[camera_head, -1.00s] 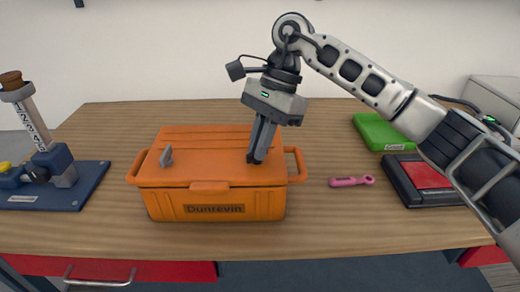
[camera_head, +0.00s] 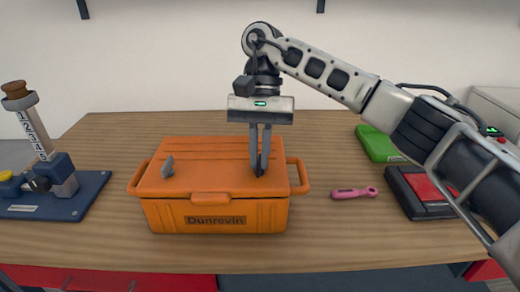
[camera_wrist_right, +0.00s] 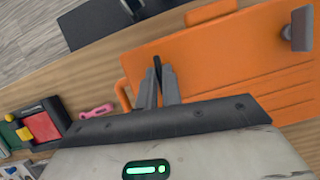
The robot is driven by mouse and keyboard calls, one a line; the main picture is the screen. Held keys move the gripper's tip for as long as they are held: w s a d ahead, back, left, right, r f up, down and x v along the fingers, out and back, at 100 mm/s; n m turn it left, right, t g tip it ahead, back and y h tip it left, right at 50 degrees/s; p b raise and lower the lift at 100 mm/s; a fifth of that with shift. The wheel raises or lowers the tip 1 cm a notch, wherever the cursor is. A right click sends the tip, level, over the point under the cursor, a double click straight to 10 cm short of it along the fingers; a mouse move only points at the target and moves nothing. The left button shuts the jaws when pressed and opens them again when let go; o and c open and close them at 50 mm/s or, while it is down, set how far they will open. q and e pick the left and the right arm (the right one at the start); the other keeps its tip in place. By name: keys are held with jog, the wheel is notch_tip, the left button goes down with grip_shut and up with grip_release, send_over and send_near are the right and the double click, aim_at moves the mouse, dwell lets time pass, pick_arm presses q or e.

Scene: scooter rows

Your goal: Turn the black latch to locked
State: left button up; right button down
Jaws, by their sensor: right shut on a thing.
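The orange toolbox (camera_head: 212,212) stands on the table with its lid shut; it also shows in the wrist view (camera_wrist_right: 200,45). The black latch (camera_head: 259,171) is on the right part of the lid, mostly hidden between my fingers. Its dark edge shows between the fingertips in the wrist view (camera_wrist_right: 157,66). My right gripper (camera_head: 260,168) points down and is shut on the black latch. A grey latch (camera_head: 167,166) stands up on the left part of the lid, apart from my gripper. No lock marking is readable. My left gripper is not in view.
A pink tool (camera_head: 354,193) lies right of the box. A green case (camera_head: 378,143) and a black-and-red box (camera_head: 415,192) are farther right. A blue base with a scale post (camera_head: 60,200) stands at the left. Bare table surrounds the box.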

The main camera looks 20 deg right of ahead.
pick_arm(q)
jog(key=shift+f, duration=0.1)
pick_arm(e)
jog(key=shift+n, duration=0.3)
jog(key=c, duration=1.6)
grip_release()
jog(key=shift+o, duration=0.2)
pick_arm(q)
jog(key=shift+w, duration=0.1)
